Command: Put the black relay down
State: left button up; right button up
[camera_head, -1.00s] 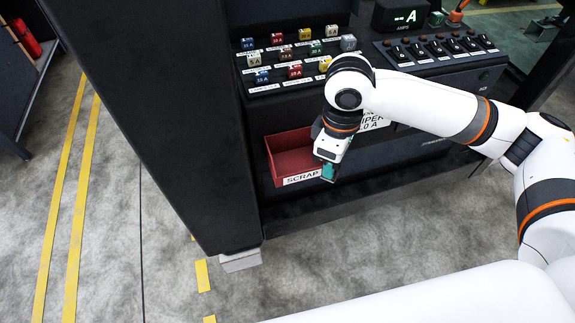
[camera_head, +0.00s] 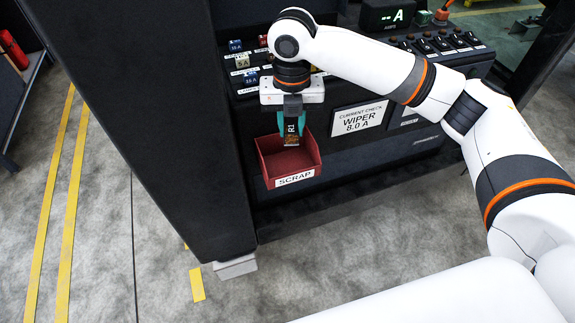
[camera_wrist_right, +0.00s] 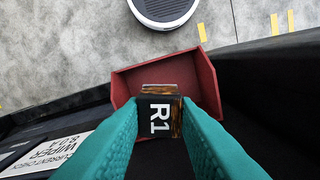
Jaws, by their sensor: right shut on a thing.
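The black relay (camera_wrist_right: 159,114), marked R1, is held between the teal fingers of my right gripper (camera_head: 291,130). It also shows in the head view (camera_head: 291,126), upright at the mouth of the red bin. In the right wrist view the relay sits between the fingertips, with a brownish side showing and the bin around and below it. The red bin (camera_head: 309,153) labelled SCRAP is open at the top. Whether the relay touches the bin floor cannot be told. My left gripper is not in view.
A CURRENT CHECK card reading WIPER 8.0 A (camera_head: 358,118) is on the dark panel right of the bin. Coloured fuses (camera_head: 242,62) stand in rows above, partly behind my arm. A row of black switches (camera_head: 440,43) and a display (camera_head: 394,15) are at the upper right.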

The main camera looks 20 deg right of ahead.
jog(key=n, duration=0.1)
jog(key=w+n, duration=0.1)
jog(key=shift+a+r+n, duration=0.15)
jog(key=shift+r+n, duration=0.05)
jog(key=shift+n, duration=0.2)
jog(key=shift+f, duration=0.35)
notch_tip(320, 180, down, 9)
jog(key=shift+f+p, duration=0.1)
jog(key=shift+p, duration=0.75)
jog(key=o, duration=1)
jog(key=shift+f, duration=0.1)
notch_tip(320, 180, up, 12)
jog(key=shift+r+b, duration=0.15)
jog(key=shift+b, duration=1)
